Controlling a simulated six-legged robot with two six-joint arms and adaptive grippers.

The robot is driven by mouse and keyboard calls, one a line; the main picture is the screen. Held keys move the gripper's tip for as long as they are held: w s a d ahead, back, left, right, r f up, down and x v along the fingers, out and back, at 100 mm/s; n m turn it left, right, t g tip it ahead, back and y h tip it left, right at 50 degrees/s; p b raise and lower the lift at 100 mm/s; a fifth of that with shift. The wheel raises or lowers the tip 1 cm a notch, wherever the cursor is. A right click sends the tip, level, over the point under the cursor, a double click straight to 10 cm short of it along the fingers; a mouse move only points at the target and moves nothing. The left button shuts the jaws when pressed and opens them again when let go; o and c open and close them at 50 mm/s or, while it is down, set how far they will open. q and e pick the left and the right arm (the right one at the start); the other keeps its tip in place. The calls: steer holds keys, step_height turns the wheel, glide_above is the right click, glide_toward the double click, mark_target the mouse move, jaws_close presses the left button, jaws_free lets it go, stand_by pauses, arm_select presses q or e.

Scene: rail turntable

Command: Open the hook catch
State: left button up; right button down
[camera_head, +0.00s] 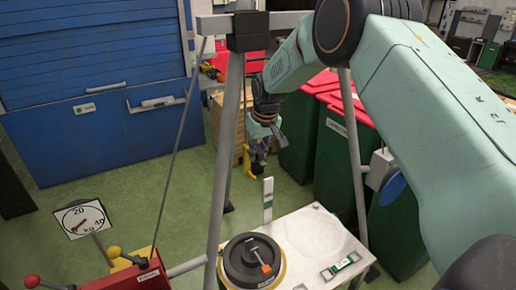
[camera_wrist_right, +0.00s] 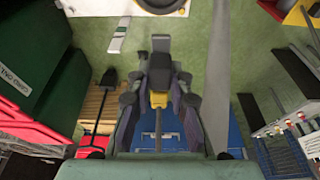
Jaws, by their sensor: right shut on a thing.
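The yellow part also shows just below the gripper in the head view (camera_head: 249,184). I cannot tell for sure whether this is the hook catch, as the fingers hide much of it. No other hook catch can be made out. My left gripper is not in view.
A white-topped table (camera_head: 318,238) carries a black round disc (camera_head: 240,272) with an orange lever. A metal frame post (camera_head: 226,150) stands close to my right gripper. A red lever box (camera_head: 132,276) and a scale dial (camera_head: 82,219) are at left. Green bins (camera_head: 340,160) stand behind.

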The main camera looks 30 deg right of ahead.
mark_target(263, 163)
steer(key=shift+s+f, duration=0.15)
stand_by(0.3)
steer(key=c, duration=1.2)
jaws_free()
steer(key=shift+r, duration=0.2)
steer(key=shift+r, duration=0.15)
steer(key=v, duration=1.1)
steer(key=shift+r, duration=0.3)
